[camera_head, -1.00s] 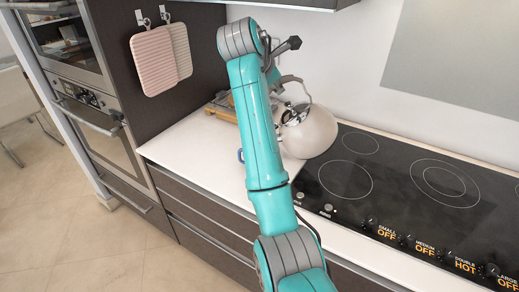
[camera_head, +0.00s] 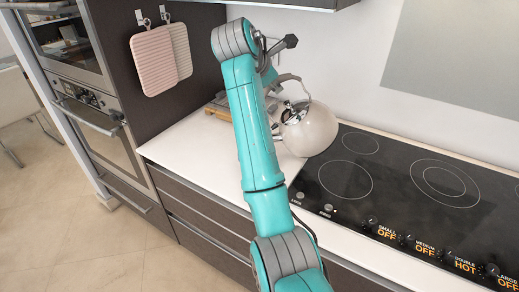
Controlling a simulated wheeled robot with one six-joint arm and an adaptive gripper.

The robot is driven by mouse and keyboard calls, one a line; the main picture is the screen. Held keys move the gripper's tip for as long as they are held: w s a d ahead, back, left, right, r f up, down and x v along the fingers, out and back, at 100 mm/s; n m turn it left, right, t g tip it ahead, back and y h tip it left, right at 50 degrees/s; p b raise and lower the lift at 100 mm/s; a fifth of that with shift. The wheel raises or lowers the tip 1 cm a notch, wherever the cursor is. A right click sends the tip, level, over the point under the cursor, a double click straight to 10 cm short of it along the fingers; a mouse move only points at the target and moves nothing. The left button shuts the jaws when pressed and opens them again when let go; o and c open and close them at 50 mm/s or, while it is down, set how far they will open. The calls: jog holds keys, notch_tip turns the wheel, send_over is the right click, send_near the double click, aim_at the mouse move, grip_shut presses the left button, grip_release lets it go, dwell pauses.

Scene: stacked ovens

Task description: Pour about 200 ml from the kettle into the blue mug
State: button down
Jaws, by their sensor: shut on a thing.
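The cream kettle (camera_head: 314,132) with a metal lid and grey handle is near the back of the counter, at the left edge of the cooktop. It leans to the left. My gripper (camera_head: 279,84) is at the kettle's handle and shut on it. My teal arm hides much of the gripper and the kettle's left side. I cannot tell whether the kettle's underside touches the surface. The blue mug is not visible now; my arm covers the counter just left of the kettle. Any liquid is also out of sight.
The black cooktop (camera_head: 400,180) lies to the right, its surface clear; one knob label reads HOT. A wooden board (camera_head: 219,107) is at the back of the white counter (camera_head: 190,150). Pot holders (camera_head: 155,62) hang left. A dark cabinet edge is overhead.

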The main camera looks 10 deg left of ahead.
jog(key=shift+r, duration=0.15)
dwell(0.5)
jog(key=shift+s+a, duration=0.1)
jog(key=shift+a, duration=0.2)
jog(key=shift+s+a+h, duration=0.1)
jog(key=shift+a+h, duration=0.15)
jog(key=shift+h, duration=0.05)
dwell(1.4)
